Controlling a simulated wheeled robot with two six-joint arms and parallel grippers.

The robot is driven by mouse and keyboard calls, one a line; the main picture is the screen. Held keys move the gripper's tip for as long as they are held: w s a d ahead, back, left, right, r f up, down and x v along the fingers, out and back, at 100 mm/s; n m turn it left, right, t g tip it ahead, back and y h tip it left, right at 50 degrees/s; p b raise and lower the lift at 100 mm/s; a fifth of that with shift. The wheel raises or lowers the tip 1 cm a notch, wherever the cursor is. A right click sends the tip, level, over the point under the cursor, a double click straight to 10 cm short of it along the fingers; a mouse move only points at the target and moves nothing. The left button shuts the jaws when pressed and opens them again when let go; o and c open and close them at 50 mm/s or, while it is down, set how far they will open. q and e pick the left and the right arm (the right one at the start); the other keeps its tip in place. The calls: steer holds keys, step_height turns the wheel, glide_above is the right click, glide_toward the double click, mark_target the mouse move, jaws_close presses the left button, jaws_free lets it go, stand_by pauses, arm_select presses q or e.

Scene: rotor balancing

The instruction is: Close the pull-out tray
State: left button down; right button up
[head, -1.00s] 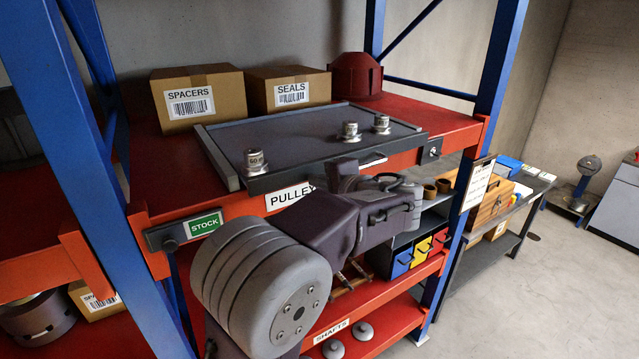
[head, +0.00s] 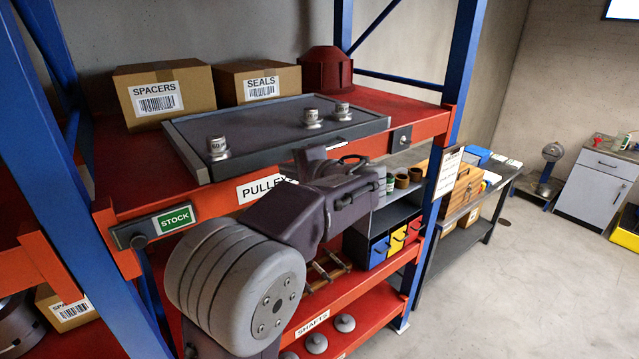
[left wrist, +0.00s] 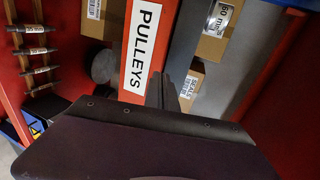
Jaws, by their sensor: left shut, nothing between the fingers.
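The pull-out tray (head: 270,122) is a flat dark grey panel with a raised rim on the red upper shelf. Its front edge overhangs the shelf front. Three metal cylinders with flanges (head: 217,149) stand upright on it. My left gripper (head: 309,157) is shut and empty just in front of the tray's front edge. Whether it touches the tray I cannot tell. In the left wrist view, its dark fingers (left wrist: 159,90) are together beside the tray's dark front strip (left wrist: 185,42) and the PULLEYS label (left wrist: 139,43). My right gripper is not in view.
The SPACERS box (head: 166,93), SEALS box (head: 257,80) and a red round housing (head: 325,70) stand behind the tray. A blue upright (head: 455,90) rises at the right. Below are coloured bins (head: 398,240) and shafts. Open floor (head: 480,290) lies to the right.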

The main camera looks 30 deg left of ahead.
arm_select(q)
steer(key=b+v, duration=0.4)
steer(key=v, duration=0.8)
steer(key=s+a+f+g+h+b, duration=0.25)
steer(key=f+b, duration=0.35)
steer(key=f, duration=1.2)
steer(key=s+a+f+g+h+b, duration=0.1)
steer(key=s+f+g+h+b, duration=0.4)
steer(key=f, duration=1.3)
steer(key=s+d+f+n+h+b, duration=0.1)
steer(key=s+d+f+h+b, duration=0.1)
steer(key=s+d+f, duration=0.45)
steer(key=s+d+f+n+h+b, duration=0.1)
steer(key=d+f+h+b, duration=0.15)
steer(key=f, duration=0.75)
steer(key=w+d+f+n+t+h, duration=0.1)
steer(key=d+f+n+t, duration=0.1)
steer(key=d, duration=0.3)
steer(key=shift+w+d+f+n+t+h+p, duration=0.3)
steer(key=shift+w+d+f+t, duration=0.05)
steer(key=shift+w+f+t, duration=0.1)
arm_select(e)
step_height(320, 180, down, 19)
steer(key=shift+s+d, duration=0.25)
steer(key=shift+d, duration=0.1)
